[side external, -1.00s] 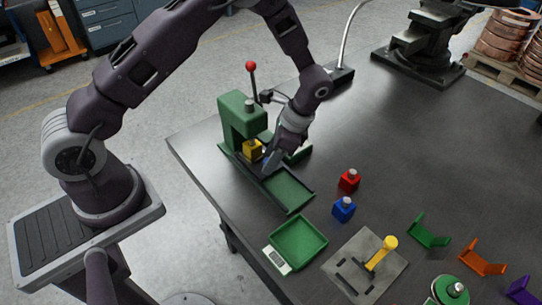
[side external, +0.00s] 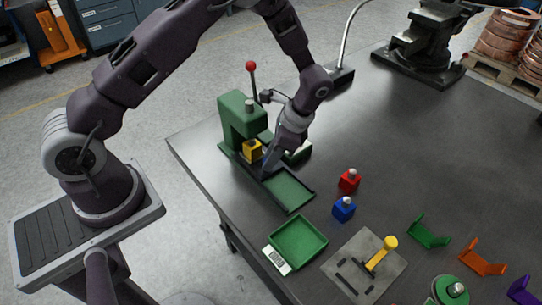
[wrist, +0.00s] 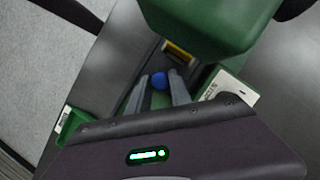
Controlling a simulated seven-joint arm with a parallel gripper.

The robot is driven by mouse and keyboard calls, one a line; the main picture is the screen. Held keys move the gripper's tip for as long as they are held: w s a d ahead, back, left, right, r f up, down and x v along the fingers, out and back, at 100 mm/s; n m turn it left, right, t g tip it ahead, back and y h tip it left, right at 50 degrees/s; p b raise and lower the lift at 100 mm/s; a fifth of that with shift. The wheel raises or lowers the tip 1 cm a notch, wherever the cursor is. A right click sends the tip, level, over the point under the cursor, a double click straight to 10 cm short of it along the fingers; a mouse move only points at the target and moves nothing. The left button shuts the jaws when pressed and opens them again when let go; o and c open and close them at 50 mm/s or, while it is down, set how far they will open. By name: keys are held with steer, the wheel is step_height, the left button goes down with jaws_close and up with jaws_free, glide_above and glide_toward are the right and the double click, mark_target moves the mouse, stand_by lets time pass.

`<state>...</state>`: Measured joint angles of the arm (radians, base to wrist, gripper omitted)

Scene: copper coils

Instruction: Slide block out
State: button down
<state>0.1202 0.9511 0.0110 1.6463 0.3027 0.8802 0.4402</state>
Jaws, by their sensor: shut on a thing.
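A green press (side external: 236,116) stands near the table's left edge. A yellow block (side external: 252,150) sits under its head; a yellow strip of it shows in the wrist view (wrist: 178,54). A dark-edged channel with a green floor (side external: 287,190) runs out from the press toward the front. My gripper (side external: 267,172) is low at the channel, just in front of the yellow block. In the wrist view a round blue knob (wrist: 158,81) is between my two fingers, which are shut on it. What the knob is fixed to is hidden.
A red block (side external: 349,182) and a blue block (side external: 343,210) stand right of the channel. A green tray (side external: 299,240) with a scale display lies in front. A lever with a red knob (side external: 251,66) rises above the press.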

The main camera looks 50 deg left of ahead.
stand_by(0.8)
steer(key=d, duration=1.2)
steer(key=shift+d+r, duration=0.1)
steer(key=shift+d, duration=0.25)
steer(key=c, duration=1.3)
jaws_free()
steer(key=shift+o, duration=0.6)
steer(key=shift+a, duration=0.1)
steer(key=v, duration=0.7)
